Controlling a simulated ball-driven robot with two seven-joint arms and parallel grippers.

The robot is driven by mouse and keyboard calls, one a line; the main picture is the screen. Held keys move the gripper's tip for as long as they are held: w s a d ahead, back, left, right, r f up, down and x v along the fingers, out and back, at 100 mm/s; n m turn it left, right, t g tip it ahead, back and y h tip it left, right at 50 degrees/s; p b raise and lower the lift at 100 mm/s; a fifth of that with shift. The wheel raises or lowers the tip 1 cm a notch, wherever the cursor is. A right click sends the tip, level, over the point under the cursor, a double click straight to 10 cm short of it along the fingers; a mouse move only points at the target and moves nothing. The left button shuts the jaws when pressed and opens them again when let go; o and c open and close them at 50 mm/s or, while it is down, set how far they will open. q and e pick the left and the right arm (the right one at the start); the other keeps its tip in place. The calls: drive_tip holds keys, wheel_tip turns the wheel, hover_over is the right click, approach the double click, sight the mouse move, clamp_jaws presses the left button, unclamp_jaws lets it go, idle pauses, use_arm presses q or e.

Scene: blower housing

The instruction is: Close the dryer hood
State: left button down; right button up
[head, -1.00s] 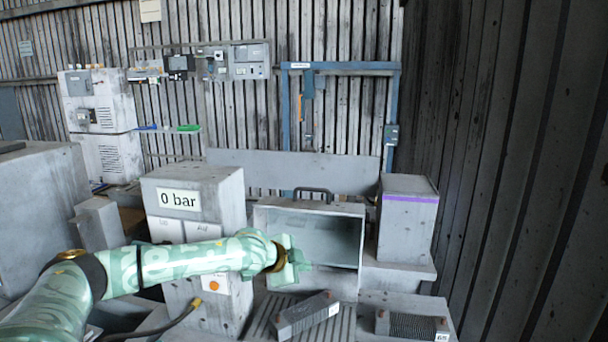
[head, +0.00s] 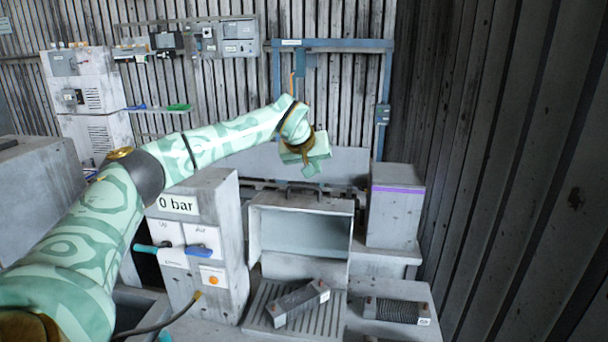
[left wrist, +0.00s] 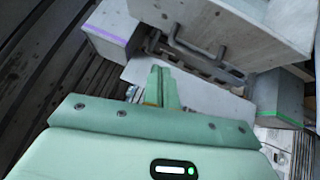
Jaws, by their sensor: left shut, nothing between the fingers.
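The dryer hood (head: 305,235) is a grey box-like cover with its hollow inside facing me, tipped up at the back of a slatted grate (head: 262,300). A dark bar handle (head: 312,188) stands at its upper edge, and it also shows in the left wrist view (left wrist: 196,50). My left gripper (head: 312,170) is shut and empty, above and behind the hood's upper edge as seen in the head view. Its closed fingers (left wrist: 160,82) appear apart from the handle in the wrist view. My right gripper is not in view.
A grey block (head: 298,303) lies on the grate. A coil unit (head: 396,311) sits to its right. A box with a purple stripe (head: 395,215) stands right of the hood. A "0 bar" cabinet (head: 213,262) with teal and blue levers stands left, under my left arm.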

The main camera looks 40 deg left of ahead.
use_arm(q)
drive_tip(key=a+r+y, duration=0.2)
drive_tip(key=a+r, duration=0.1)
drive_tip(key=a, duration=0.1)
drive_tip(key=shift+m+y, duration=0.3)
drive_tip(key=shift+m, duration=0.1)
drive_tip(key=shift+w+a+f, duration=0.35)
drive_tip(key=shift+f, duration=1.15)
drive_tip(key=shift+w+a+f, duration=0.4)
drive_tip(key=shift+f, duration=1.05)
drive_tip(key=shift+w+a+f, duration=0.35)
drive_tip(key=shift+f, duration=1.15)
drive_tip(key=shift+d+f, duration=0.1)
